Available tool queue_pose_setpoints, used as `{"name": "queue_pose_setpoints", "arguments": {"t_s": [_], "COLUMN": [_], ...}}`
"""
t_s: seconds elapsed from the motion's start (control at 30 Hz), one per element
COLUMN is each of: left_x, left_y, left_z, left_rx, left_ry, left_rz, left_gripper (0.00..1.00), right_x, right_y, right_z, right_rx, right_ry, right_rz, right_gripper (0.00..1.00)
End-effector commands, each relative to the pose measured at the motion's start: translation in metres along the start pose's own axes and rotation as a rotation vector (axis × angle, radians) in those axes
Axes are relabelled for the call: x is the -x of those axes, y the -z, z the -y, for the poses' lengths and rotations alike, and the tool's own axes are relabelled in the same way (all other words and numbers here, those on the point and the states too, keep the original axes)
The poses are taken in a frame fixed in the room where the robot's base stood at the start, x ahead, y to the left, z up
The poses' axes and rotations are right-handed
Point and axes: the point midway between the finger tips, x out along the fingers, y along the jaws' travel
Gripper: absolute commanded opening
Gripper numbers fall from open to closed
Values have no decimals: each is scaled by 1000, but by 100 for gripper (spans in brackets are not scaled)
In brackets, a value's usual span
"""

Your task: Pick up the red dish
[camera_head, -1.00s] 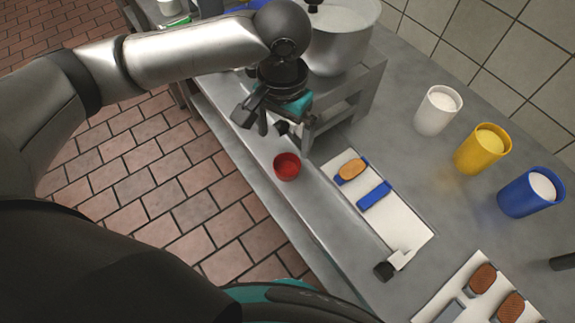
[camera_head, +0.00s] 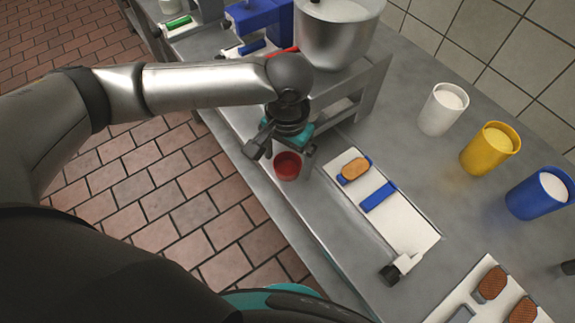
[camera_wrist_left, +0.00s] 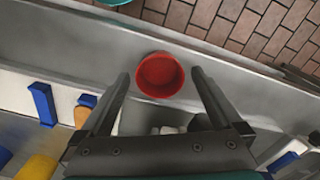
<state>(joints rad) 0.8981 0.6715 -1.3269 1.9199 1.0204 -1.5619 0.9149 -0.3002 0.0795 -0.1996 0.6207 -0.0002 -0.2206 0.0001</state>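The red dish (camera_head: 287,166) is a small round red bowl. It stands upright on the metal counter near its front edge, and looks empty. My left gripper (camera_head: 283,150) is just above and behind the dish in the head view. In the left wrist view the red dish (camera_wrist_left: 160,75) lies between the tips of the two open fingers of the left gripper (camera_wrist_left: 160,78), with gaps on both sides. I cannot tell how far the fingertips are above the counter. My right gripper is not in view.
A white board (camera_head: 413,228) with a blue holder and a brown biscuit lies right of the dish. White (camera_head: 440,110), yellow (camera_head: 489,150) and blue (camera_head: 537,194) cups stand farther right. A raised metal stand (camera_head: 375,85) carries a large pot (camera_head: 338,40) behind the gripper.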

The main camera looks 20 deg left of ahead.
Motion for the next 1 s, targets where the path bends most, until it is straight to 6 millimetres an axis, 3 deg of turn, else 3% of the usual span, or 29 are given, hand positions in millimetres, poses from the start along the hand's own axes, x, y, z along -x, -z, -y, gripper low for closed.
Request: {"name": "queue_pose_setpoints", "arguments": {"t_s": [0.07, 0.73, 1.0], "left_x": [0, 0, 4], "left_y": [0, 0, 0], "left_z": [0, 0, 0], "left_rx": [0, 0, 0], "left_ry": [0, 0, 0], "left_rz": [0, 0, -1], "left_gripper": [90, 15, 14], "right_x": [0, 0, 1], "right_y": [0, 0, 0], "right_z": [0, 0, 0], "right_rx": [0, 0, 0], "right_ry": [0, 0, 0], "right_rz": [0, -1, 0], "right_gripper": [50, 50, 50]}}
